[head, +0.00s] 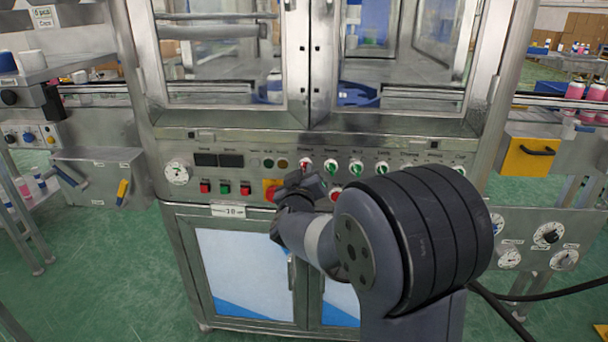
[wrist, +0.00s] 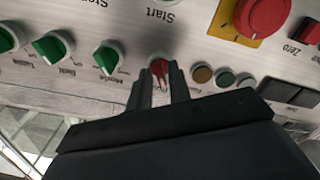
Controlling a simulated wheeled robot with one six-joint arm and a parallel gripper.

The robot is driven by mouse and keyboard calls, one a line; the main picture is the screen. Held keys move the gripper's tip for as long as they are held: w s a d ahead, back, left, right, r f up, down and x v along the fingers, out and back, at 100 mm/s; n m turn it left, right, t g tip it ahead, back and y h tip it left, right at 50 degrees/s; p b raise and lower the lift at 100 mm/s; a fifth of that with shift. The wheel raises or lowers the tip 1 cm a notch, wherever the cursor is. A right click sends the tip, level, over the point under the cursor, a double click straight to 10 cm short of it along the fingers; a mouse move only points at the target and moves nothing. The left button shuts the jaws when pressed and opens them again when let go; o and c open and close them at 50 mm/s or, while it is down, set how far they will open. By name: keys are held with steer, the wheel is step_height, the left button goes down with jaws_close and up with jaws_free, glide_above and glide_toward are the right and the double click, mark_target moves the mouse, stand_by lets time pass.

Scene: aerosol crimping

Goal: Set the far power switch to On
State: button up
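A red rotary switch (head: 304,164) sits at the left end of a row of switches on the steel control panel (head: 215,146). The other switches visible in that row are green. In the wrist view, which is upside down, the red switch (wrist: 159,68) shows between my fingertips. My gripper (wrist: 160,80) is open a little, one finger on each side of the switch. I cannot tell whether either finger touches it. In the head view, my gripper (head: 305,182) is just below the switch. The switch's label is not readable.
Green switches (wrist: 107,58) stand close beside my fingers. A red emergency button (wrist: 262,15) on a yellow plate and small push buttons (wrist: 225,78) are nearby. Glass doors (head: 225,60) rise above the panel. A cabinet (head: 245,270) is below it.

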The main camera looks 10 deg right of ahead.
jaws_close()
steer(key=shift+m, duration=0.4)
steer(key=m+b, duration=0.4)
steer(key=m, duration=0.7)
stand_by(0.5)
steer(key=shift+o, duration=1.4)
jaws_free()
